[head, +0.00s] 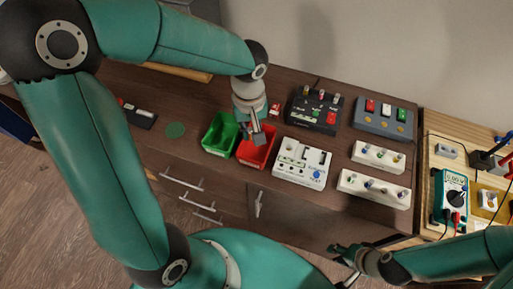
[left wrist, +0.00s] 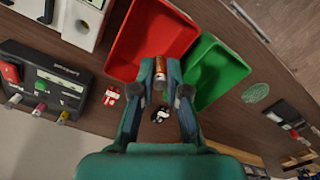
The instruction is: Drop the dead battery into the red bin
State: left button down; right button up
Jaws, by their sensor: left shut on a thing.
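The red bin (head: 262,152) stands on the brown cabinet top, right beside a green bin. In the left wrist view the red bin (left wrist: 150,28) fills the upper middle. My left gripper (head: 258,137) is over the red bin, pointing down. In the left wrist view its fingers (left wrist: 160,75) are shut on the battery (left wrist: 160,66), a small cylinder with an orange-brown end. The battery appears against the bin's lower edge in that view; its exact height above the bin is unclear. My right gripper (head: 345,262) is low at the right, away from the bins, its jaws too small to judge.
The green bin (head: 220,135) touches or nearly touches the red bin's left side. A white device (head: 302,163) stands close on the right. Dark control boxes (head: 314,110) and white knob strips (head: 377,157) are further right. A round green patch (head: 175,130) lies left.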

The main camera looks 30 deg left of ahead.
pick_arm(q)
jog(key=shift+f+b, duration=0.55)
jog(key=shift+f, duration=0.7)
jog(key=c, duration=1.1)
grip_release()
jog(key=shift+s, duration=0.1)
jog(key=shift+r, duration=0.15)
notch_tip(320, 180, up, 12)
jog(key=shift+f, duration=0.15)
